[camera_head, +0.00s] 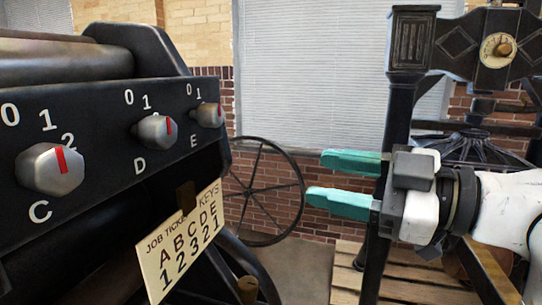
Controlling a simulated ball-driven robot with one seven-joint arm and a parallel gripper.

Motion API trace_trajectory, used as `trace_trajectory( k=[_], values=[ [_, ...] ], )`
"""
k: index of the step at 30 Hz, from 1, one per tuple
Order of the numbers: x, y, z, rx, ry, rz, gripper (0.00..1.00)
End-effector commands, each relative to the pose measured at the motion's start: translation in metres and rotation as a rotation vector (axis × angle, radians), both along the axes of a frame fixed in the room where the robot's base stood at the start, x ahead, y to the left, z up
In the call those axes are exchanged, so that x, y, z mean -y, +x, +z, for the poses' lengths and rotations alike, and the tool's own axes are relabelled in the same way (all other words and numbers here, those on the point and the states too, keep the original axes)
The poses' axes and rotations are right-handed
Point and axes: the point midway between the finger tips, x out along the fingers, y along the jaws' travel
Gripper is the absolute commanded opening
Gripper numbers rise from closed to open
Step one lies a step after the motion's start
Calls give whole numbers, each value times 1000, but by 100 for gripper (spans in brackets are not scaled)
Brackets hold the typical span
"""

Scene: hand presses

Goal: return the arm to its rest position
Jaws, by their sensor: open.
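My gripper (335,180) is on the right, reaching in from the right edge on my white arm. Its two teal fingers point left and are apart, with nothing between them. To its left is a black press panel with three silver knobs: knob C (50,169), knob D (155,131) and knob E (209,114). Each knob has a red mark and numbers around it. A wide gap separates the fingers from the panel, and the gripper touches none of the knobs.
A cream job ticket (181,243) hangs below the panel. A dark spoked wheel (262,192) stands between panel and gripper. Another black press (408,60) with a round dial (497,50) stands at the right. Wooden slats (345,285) lie below. A shuttered window (310,80) is behind.

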Motion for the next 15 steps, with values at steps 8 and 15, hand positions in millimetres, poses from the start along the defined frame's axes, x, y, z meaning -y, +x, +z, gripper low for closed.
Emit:
trace_trajectory(
  k=[8, 15],
  values=[
    [44, 23, -180, -518, 61, -317, 52],
    [81, -30, -333, -934, 13, -600, 52]
  ],
)
